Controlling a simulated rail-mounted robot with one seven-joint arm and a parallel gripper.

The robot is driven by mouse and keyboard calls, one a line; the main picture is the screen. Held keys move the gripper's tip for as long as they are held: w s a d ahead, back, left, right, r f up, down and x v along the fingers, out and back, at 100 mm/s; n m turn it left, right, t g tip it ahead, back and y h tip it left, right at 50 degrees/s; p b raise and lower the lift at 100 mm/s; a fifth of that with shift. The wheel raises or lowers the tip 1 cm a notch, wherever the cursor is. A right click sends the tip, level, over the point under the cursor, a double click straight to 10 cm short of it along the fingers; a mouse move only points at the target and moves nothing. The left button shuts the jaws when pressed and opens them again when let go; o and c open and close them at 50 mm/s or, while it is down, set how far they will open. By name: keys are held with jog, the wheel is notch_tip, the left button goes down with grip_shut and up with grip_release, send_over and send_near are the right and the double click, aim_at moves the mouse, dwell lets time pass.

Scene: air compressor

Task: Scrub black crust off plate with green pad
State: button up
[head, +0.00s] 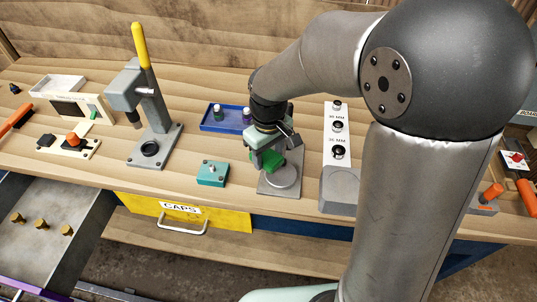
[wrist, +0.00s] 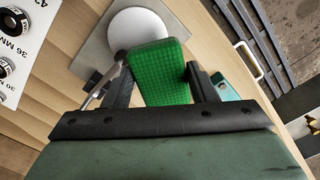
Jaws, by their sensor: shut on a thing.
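My gripper (head: 268,157) is shut on the green pad (head: 271,161), which sits between the two dark fingers in the wrist view (wrist: 160,72). The pad is a bright green textured block with a rounded end. The round pale plate (head: 286,177) lies on a grey square base near the bench's front edge. In the wrist view the plate (wrist: 133,24) is just beyond the pad, which overlaps its near edge. I cannot tell whether pad and plate touch. No black crust shows on the visible part of the plate; part of it is hidden behind the pad.
A teal block (head: 212,173) stands left of the base. A grey press with a yellow handle (head: 141,45) is farther left. A white gauge block (head: 338,150) stands close on the right. A blue tray (head: 225,119) with small bottles lies behind. A drawer (head: 40,215) is open at left.

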jog(key=shift+r+p, duration=1.05)
jog(key=shift+r, duration=0.5)
